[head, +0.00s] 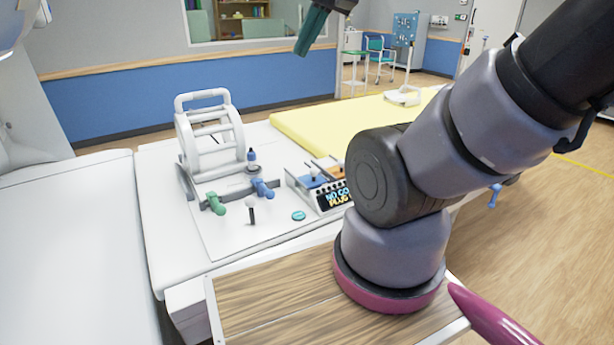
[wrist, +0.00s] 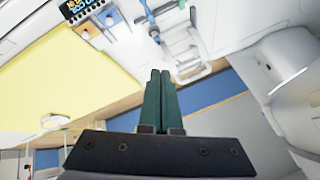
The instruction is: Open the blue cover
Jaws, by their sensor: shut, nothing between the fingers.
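A small box (head: 332,197) with a lit display stands on the white board. On its top is a small blue panel with a pale knob (head: 315,180), which looks like a closed cover; it also shows in the wrist view (wrist: 109,20). A blue clamp-like piece (head: 262,188) sits left of the box, and a blue-capped bottle (head: 252,160) stands behind it. I cannot tell for sure which blue part is the cover. My gripper (head: 303,48) has dark green fingers, shut and empty, high above and behind the board. They point up-picture in the wrist view (wrist: 158,73), apart from everything.
A white barred frame (head: 210,135) stands at the board's back left. A green clamp (head: 215,203), a dark upright peg (head: 251,210) and a teal disc (head: 298,215) are near the front. A yellow mattress (head: 350,125) lies behind the box. My arm covers the right side.

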